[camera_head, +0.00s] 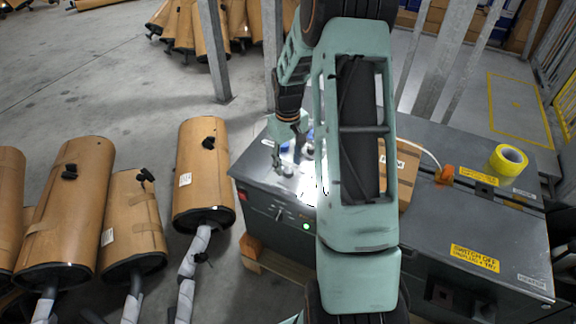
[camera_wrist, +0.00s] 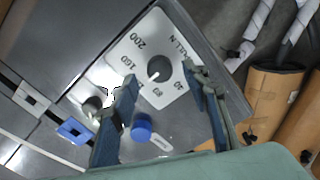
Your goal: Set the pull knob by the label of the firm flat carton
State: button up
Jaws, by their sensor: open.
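My gripper (camera_head: 288,160) is open over the left end of the dark workbench in the head view.
The workbench (camera_head: 420,231) carries a yellow tape roll (camera_head: 508,160), an orange item (camera_head: 445,175) with a pale hose, and yellow warning labels. Wrapped mufflers (camera_head: 203,172) stand on the floor to the left. Grey posts (camera_head: 213,55) rise behind the bench.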

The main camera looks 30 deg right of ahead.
aim_at(288, 169)
notch_tip(288, 169, up, 10)
dwell(0.3)
dwell(0.3)
